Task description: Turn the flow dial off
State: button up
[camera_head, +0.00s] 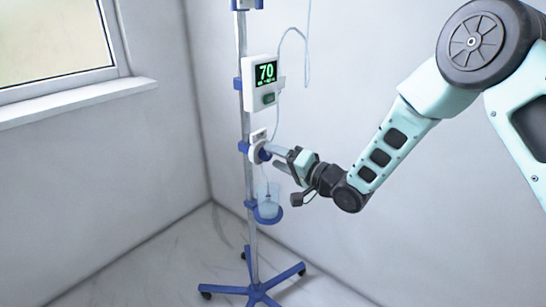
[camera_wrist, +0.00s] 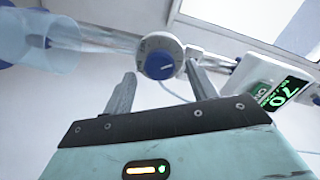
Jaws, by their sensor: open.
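The flow dial (camera_wrist: 159,65) is a round blue knob with a white pointer line, set in a white disc with marks (camera_wrist: 153,42). In the wrist view it lies just beyond and between my two fingertips. My gripper (camera_wrist: 158,78) is open, with one finger on each side of the dial; I cannot tell whether either finger touches it. In the head view my gripper (camera_head: 272,157) reaches the dial from the right, and the dial (camera_head: 263,154) is partly hidden by the fingers.
The dial is mounted on an upright pole (camera_head: 249,185) with a blue wheeled base (camera_head: 256,289). A pump box (camera_head: 262,95) showing a green 70 hangs above. A clear cup (camera_head: 267,192) sits in a blue ring below. A thin tube hangs nearby. A window (camera_head: 55,40) is at left.

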jog(key=shift+x, duration=0.95)
jog(key=c, duration=1)
